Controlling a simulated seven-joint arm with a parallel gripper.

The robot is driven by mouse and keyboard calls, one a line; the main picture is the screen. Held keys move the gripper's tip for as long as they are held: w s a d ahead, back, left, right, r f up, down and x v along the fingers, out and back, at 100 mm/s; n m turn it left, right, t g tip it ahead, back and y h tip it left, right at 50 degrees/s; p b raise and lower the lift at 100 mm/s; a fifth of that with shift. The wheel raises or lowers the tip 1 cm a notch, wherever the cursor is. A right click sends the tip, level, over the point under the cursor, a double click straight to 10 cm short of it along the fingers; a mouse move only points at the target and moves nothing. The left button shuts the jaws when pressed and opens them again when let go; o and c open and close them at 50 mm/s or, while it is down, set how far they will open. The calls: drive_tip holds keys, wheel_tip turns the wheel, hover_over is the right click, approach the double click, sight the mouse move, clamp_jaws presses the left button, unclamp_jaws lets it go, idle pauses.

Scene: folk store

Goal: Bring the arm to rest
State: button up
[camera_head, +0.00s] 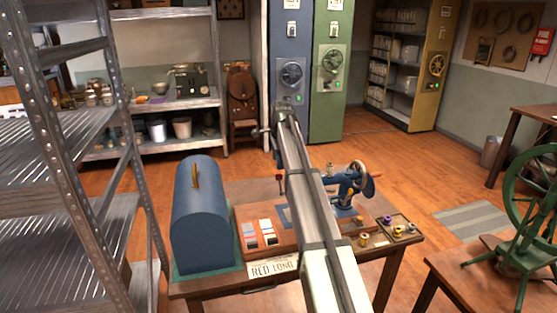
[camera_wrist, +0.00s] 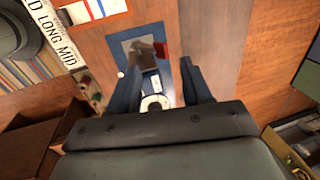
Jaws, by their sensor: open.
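My arm reaches from the bottom middle of the head view out over the wooden table, with its far end above the table's back edge. The gripper itself cannot be made out clearly there. In the wrist view my gripper (camera_wrist: 158,72) shows two dark blue fingers spread apart with nothing held between them. Past the fingers is a blue-edged panel with a grey plate (camera_wrist: 140,43) and a small red part (camera_wrist: 160,48). The fingers look apart from it, but the height is hard to judge. The blue sewing machine (camera_head: 350,185) stands just right of my arm.
The table (camera_head: 400,262) also bears a blue domed case (camera_head: 200,215), a board with swatches (camera_head: 244,228), a lettered strip (camera_head: 272,267) and a tray (camera_head: 415,233) with spools. A metal rack (camera_head: 70,130) stands close at left, a green spinning wheel (camera_head: 520,205) at right.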

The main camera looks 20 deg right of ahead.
drive_tip(key=s+d+f+n+g+y, duration=0.2)
drive_tip(key=s+f+n, duration=0.2)
drive_tip(key=s+f, duration=0.85)
drive_tip(key=s+d+f+n+g+y, duration=0.15)
drive_tip(key=s+f+n, duration=0.25)
drive_tip(key=s+f, duration=0.85)
drive_tip(key=s+a+f+n+g, duration=0.15)
drive_tip(key=s+a+f, duration=0.25)
drive_tip(key=s+f, duration=0.55)
drive_tip(key=s+a+f+n+g, duration=0.1)
drive_tip(key=s+a+f+n, duration=0.3)
drive_tip(key=s+f, duration=0.6)
drive_tip(key=s+a+f+n+g+h, duration=0.1)
drive_tip(key=s+a+f+n, duration=0.1)
drive_tip(key=s+f, duration=0.5)
drive_tip(key=s+a+f+n+g+h, duration=0.2)
drive_tip(key=s+f, duration=0.6)
drive_tip(key=s, duration=0.8)
drive_tip(key=shift+a, duration=0.55)
